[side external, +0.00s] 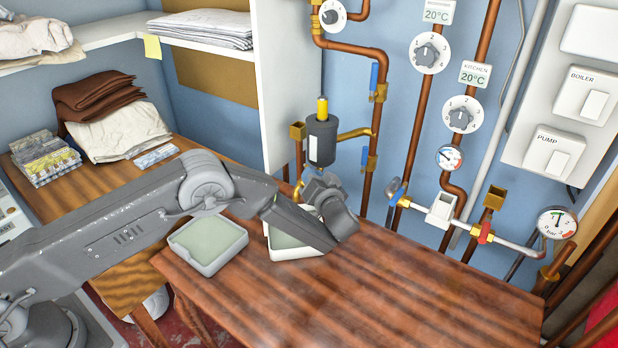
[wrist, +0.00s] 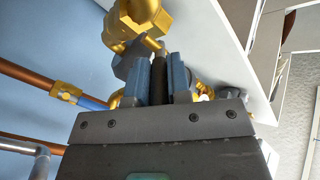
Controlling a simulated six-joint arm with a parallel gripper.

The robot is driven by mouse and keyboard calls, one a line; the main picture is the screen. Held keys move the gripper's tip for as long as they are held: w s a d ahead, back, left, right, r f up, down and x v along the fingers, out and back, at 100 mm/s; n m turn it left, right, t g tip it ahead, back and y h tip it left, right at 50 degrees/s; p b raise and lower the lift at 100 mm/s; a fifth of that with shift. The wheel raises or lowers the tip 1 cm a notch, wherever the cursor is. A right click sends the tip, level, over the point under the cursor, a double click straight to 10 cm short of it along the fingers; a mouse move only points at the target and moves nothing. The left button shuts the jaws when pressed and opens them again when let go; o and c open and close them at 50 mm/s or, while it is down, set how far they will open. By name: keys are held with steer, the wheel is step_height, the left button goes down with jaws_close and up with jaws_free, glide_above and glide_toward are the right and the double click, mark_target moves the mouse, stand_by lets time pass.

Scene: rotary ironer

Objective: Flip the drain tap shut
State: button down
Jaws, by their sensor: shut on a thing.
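The dark grey cylinder (side external: 321,140) hangs on the blue wall, with brass fittings under and beside it. The drain tap's brass (side external: 299,188) shows below it, largely hidden behind my gripper (side external: 311,182). In the wrist view, a large brass body (wrist: 140,14) is just beyond my fingertips. My gripper (wrist: 169,66) has its two blue-grey fingers on either side of a slim dark lever (wrist: 169,80), shut on it. The lever points back towards my palm. Its exact angle to the tap is hard to tell.
Copper pipes with a blue-handled valve (side external: 374,78) run just right of the cylinder. Two pale trays, one at the left (side external: 208,244), stand on the wooden worktop (side external: 400,300) below my arm. A white shelf panel (side external: 277,70) is left of the cylinder. The right worktop is clear.

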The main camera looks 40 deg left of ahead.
steer(key=shift+w+d+n+g+y, duration=0.15)
steer(key=shift+n+g+y, duration=0.25)
steer(key=shift+g, duration=0.2)
steer(key=shift+w+d+n+g+y, duration=0.15)
steer(key=shift+n+g+y, duration=0.15)
steer(key=shift+n+g, duration=0.25)
steer(key=shift+w+a+g, duration=0.1)
steer(key=shift+a+g, duration=0.05)
steer(key=shift+g, duration=0.2)
steer(key=c, duration=1.1)
jaws_free()
steer(key=v, duration=1.4)
steer(key=shift+w+f, duration=0.1)
steer(key=shift+f, duration=0.05)
